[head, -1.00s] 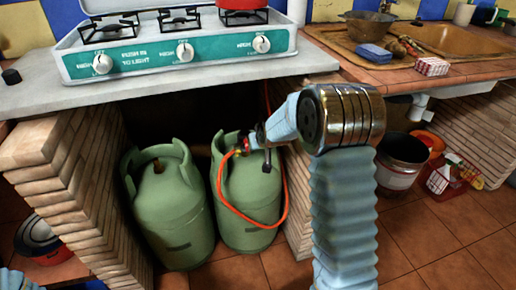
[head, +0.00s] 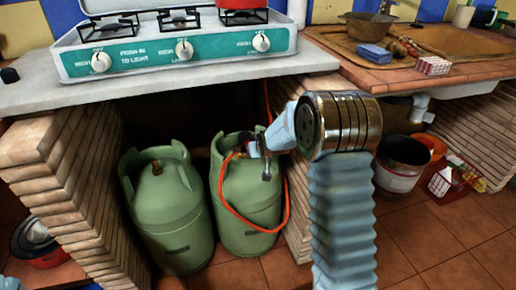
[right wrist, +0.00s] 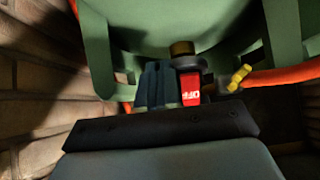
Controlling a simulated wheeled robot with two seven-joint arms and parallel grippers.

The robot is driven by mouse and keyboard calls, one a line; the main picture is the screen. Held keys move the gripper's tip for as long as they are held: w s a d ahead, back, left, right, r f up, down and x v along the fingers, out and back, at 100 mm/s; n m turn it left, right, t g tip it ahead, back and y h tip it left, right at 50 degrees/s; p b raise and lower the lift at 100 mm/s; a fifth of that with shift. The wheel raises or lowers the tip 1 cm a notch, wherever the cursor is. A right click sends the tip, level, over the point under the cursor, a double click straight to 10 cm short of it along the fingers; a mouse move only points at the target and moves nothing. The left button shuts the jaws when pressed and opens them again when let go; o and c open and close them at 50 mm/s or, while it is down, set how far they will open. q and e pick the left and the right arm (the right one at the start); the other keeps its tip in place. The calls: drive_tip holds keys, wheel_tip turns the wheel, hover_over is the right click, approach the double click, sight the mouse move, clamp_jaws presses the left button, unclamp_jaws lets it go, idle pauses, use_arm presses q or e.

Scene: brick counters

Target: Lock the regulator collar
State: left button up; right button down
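The regulator (head: 251,149) sits at the top of the right green gas cylinder (head: 250,200), with an orange hose (head: 240,212) looping from it. In the right wrist view, its red part marked OFF (right wrist: 191,90) is below a brass valve (right wrist: 182,48) and a dark ring, probably the collar (right wrist: 188,64). My right gripper (head: 266,166) is at the regulator; its dark blue fingers (right wrist: 155,84) show close beside the red part. Whether they touch or grip it is unclear. My arm hides part of the regulator. My left gripper is out of view.
A second green cylinder (head: 168,215) stands to the left. Brick pillars (head: 65,175) flank the space, and the counter (head: 160,90) with a stove (head: 180,50) covers it. A bucket (head: 402,163) and a red crate (head: 447,181) stand at the right.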

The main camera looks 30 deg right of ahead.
drive_tip(key=shift+a+f, duration=0.1)
drive_tip(key=shift+f, duration=0.05)
drive_tip(key=shift+r+p, duration=0.3)
drive_tip(key=w+r+p+v, duration=0.1)
drive_tip(key=p+v, duration=0.4)
drive_tip(key=v, duration=0.7)
drive_tip(key=shift+w+d+r, duration=0.2)
drive_tip(key=shift+d+r, duration=0.1)
drive_tip(key=shift+r, duration=0.35)
